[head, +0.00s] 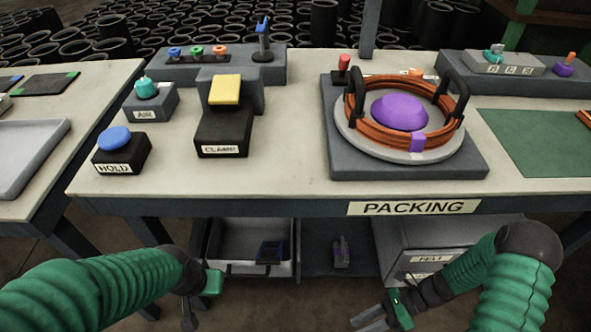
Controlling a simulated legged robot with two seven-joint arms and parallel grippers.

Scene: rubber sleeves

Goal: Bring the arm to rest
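My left arm, in a green ribbed sleeve, comes in at the lower left of the head view. Its gripper (200,298) hangs in front of the packing table, below the tabletop edge. My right arm, also in a green sleeve, comes in at the lower right. Its gripper (386,312) points down and left, also below the tabletop edge. Both grippers are apart from the things on the table, and I see nothing held in either. Their fingers are small and angled, so their opening is unclear.
The packing table (288,178) bears a blue HOLD button (114,138), an AIR box (150,103), a yellow CLAMP device (225,90) and a round fixture with orange coils (380,138). Below are an open drawer (225,268) and a grey BELT box (405,235). The tabletop's middle front is clear.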

